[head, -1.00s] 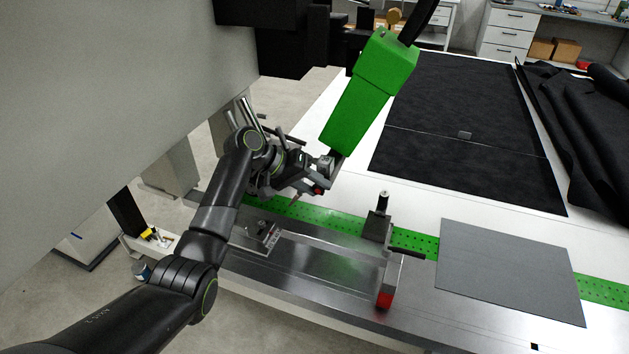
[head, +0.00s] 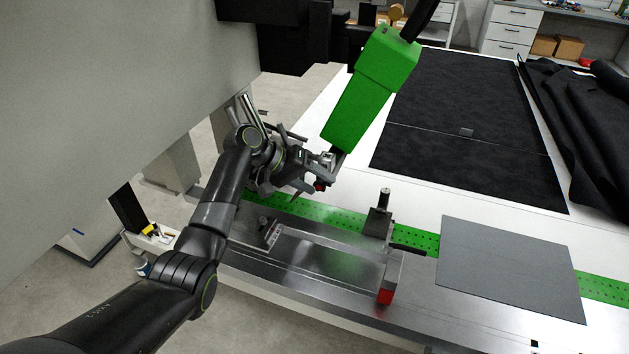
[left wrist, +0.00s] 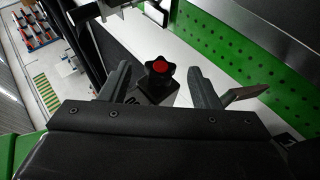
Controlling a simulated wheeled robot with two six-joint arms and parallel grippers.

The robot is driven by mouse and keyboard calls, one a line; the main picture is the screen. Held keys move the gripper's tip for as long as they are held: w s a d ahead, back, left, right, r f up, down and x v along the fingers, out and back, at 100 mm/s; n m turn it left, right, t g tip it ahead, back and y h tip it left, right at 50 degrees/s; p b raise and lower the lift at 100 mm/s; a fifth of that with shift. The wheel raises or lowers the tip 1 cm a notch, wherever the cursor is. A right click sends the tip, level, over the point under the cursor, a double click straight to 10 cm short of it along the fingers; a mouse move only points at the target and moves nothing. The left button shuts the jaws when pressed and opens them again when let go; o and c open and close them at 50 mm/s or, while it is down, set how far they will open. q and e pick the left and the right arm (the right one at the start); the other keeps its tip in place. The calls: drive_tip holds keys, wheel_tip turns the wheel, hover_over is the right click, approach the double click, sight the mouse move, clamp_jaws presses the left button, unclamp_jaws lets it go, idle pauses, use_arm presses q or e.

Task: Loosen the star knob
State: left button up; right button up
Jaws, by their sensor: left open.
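The star knob (left wrist: 159,71) is black with a red centre and shows in the left wrist view on a dark block. It lies just beyond and between the fingertips of my left gripper (left wrist: 160,85). The two fingers stand apart with the knob seen between them, and I see no contact. A small red spot there, by the fingers, is partly hidden. My right gripper is in neither view.
A green perforated strip (head: 345,221) runs along the white table. A metal fixture with a red-ended block (head: 385,296) stands at the front edge, and a grey sheet (head: 510,268) lies to its right. Black fabric (head: 465,130) covers the table behind.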

use_arm(q)
drive_tip(key=b+v, duration=0.3)
drive_tip(key=v, duration=1.4)
drive_tip(key=shift+r+b, duration=0.2)
drive_tip(key=shift+b, duration=0.2)
drive_tip(key=shift+s+a+f, duration=0.1)
drive_tip(key=shift+s, duration=0.05)
